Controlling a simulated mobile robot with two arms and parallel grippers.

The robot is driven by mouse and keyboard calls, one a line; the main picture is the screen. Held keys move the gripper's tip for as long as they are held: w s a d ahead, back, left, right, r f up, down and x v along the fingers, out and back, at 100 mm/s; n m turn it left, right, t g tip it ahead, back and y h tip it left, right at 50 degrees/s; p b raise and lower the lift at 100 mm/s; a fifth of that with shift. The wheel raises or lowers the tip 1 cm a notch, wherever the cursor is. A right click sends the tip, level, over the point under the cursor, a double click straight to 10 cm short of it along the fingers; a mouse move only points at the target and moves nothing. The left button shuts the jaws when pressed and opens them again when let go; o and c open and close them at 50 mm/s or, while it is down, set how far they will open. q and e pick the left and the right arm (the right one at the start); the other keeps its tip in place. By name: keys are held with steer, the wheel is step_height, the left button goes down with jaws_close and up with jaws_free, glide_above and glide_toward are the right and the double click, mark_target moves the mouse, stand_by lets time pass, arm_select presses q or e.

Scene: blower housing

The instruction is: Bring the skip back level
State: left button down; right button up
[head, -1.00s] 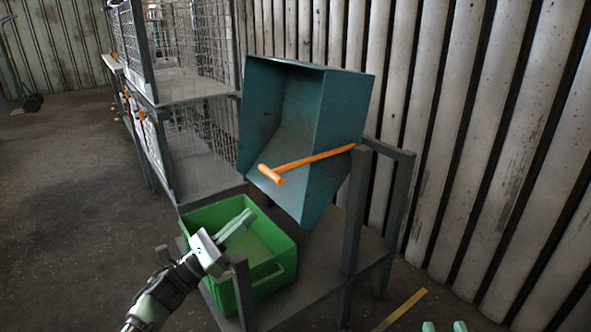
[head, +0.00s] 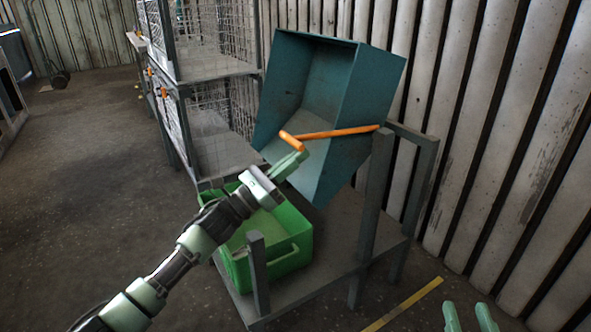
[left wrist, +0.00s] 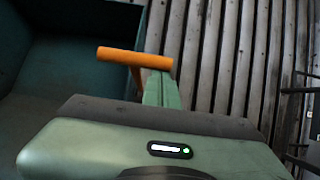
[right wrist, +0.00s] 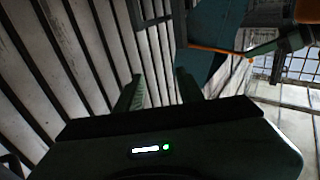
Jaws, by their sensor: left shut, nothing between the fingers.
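The skip (head: 335,105) is a teal bin on a grey frame, tipped forward with its open mouth facing me. An orange lever (head: 335,133) runs across its front from the right-hand post to a short crossbar grip. My left gripper (head: 303,156) is shut and empty just below that grip. In the left wrist view, the fingertips (left wrist: 161,88) are close beside the orange grip (left wrist: 134,57); I cannot tell whether they touch. My right gripper (head: 468,318) is low at the right, open and empty. Its spread fingers also show in the right wrist view (right wrist: 158,90).
A green crate (head: 300,248) stands under the skip on the frame's base (head: 335,262), partly hidden by my left arm. A short grey post (head: 258,272) stands in front of it. Mesh cages (head: 215,125) are behind left, a corrugated wall (head: 480,150) behind right.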

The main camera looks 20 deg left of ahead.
arm_select(q)
steer(key=shift+s+a+r, duration=0.15)
steer(key=shift+a+r, duration=0.1)
steer(key=shift+r, duration=0.25)
steer(key=shift+a, duration=0.1)
